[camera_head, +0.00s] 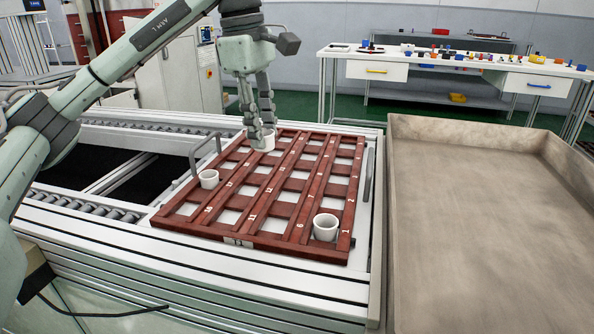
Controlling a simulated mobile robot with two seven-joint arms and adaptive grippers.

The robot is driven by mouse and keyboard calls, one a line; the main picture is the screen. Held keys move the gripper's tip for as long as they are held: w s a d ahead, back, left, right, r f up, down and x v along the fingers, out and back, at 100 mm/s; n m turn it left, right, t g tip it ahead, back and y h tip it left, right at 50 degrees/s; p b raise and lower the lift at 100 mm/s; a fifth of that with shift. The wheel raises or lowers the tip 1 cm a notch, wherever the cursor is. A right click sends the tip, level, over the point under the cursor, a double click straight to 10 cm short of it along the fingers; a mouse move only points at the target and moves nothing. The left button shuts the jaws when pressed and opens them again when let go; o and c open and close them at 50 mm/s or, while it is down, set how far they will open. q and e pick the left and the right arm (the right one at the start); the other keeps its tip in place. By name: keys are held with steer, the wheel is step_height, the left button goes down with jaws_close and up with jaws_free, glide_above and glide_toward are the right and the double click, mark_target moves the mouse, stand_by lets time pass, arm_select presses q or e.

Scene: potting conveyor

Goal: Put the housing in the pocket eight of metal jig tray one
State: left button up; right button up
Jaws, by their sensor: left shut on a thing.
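The jig tray (297,247) is a dark red grid with white pocket numbers, lying on the conveyor. A white cup-shaped housing (267,144) is at the tray's far side, between the fingers of my left gripper (262,134). The gripper points down and is shut on this housing, its fingers hiding part of it. I cannot tell whether the housing's bottom touches the tray. A second white housing (326,227) stands in the near right corner, by number 1. My right gripper is not in view.
A large, empty beige bin (485,240) stands to the right of the conveyor. A metal handle (205,146) rises at the tray's left far edge. Roller tracks (75,208) lie to the left. A white workbench (455,66) with small coloured parts stands behind.

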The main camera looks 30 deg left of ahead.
arm_select(q)
steer(key=w+f, duration=0.2)
steer(key=w, duration=0.1)
steer(key=w+d+f, duration=0.1)
steer(key=w+f, duration=0.1)
steer(key=w, duration=0.2)
steer(key=w+f, duration=0.2)
steer(key=w, duration=0.1)
steer(key=shift+w+d+f, duration=0.3)
steer(key=shift+w, duration=0.1)
steer(key=shift+w+f, duration=0.1)
steer(key=shift+f, duration=0.05)
step_height(320, 180, down, 3)
steer(key=shift+f, duration=0.45)
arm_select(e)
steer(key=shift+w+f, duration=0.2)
arm_select(q)
steer(key=shift+f, duration=0.15)
steer(key=o, duration=0.8)
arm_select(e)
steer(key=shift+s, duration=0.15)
